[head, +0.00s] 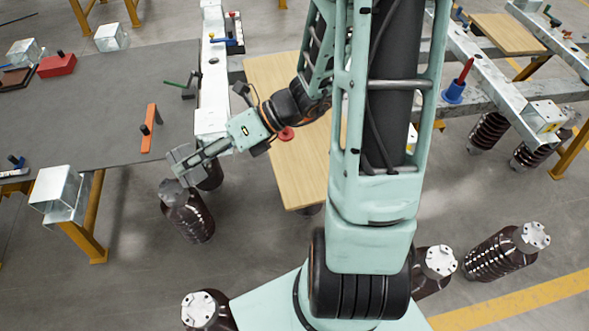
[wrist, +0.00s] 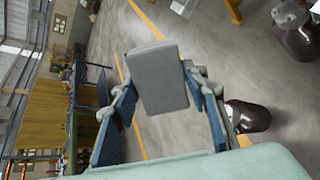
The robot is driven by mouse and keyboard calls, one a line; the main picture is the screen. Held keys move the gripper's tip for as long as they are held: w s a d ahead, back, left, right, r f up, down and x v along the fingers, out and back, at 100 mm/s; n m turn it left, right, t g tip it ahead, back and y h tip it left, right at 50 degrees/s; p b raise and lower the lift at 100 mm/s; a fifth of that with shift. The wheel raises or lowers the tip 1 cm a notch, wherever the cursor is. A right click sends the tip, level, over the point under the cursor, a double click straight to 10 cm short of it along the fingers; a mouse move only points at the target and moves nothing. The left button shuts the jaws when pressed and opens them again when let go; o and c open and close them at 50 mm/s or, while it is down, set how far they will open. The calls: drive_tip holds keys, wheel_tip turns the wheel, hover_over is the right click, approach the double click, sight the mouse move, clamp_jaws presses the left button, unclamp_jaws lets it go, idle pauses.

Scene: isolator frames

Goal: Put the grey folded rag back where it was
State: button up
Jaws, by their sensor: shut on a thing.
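The grey folded rag (wrist: 158,78) is held at the fingertips of my gripper (wrist: 163,92), which is shut on it. In the wrist view the rag is a flat grey rectangle, slightly tilted, with bare floor behind it. In the head view my gripper (head: 182,163) reaches left past the grey tabletop's right edge, and the rag (head: 178,155) shows small at its tip. It is in the air above a dark brown insulator. I cannot tell where the rag lay before.
A grey tabletop (head: 95,125) at left carries an orange bar (head: 149,128) and a red box (head: 57,65). A brown insulator (head: 187,215) stands on the floor below my gripper. A pale wooden board (head: 300,165) lies behind my arm.

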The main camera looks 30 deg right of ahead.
drive_tip(key=s+d+f+n+g+h+b, duration=0.4)
drive_tip(key=s+f+n+g+h, duration=0.2)
drive_tip(key=s+f+n+h, duration=0.4)
drive_tip(key=n+t+h+b, duration=0.3)
drive_tip(key=n+t+b, duration=0.15)
drive_tip(key=n, duration=0.35)
hover_over(295, 166)
drive_tip(key=s+a, duration=0.1)
drive_tip(key=shift+g, duration=0.35)
wheel_tip(295, 166, down, 10)
drive_tip(key=shift+s+r, duration=0.1)
drive_tip(key=shift+s, duration=0.05)
drive_tip(key=shift+w+d+f, duration=0.35)
drive_tip(key=shift+w+f, duration=0.2)
drive_tip(key=shift+f, duration=0.25)
wheel_tip(295, 166, down, 3)
drive_tip(key=shift+b, duration=0.3)
drive_tip(key=o, duration=1)
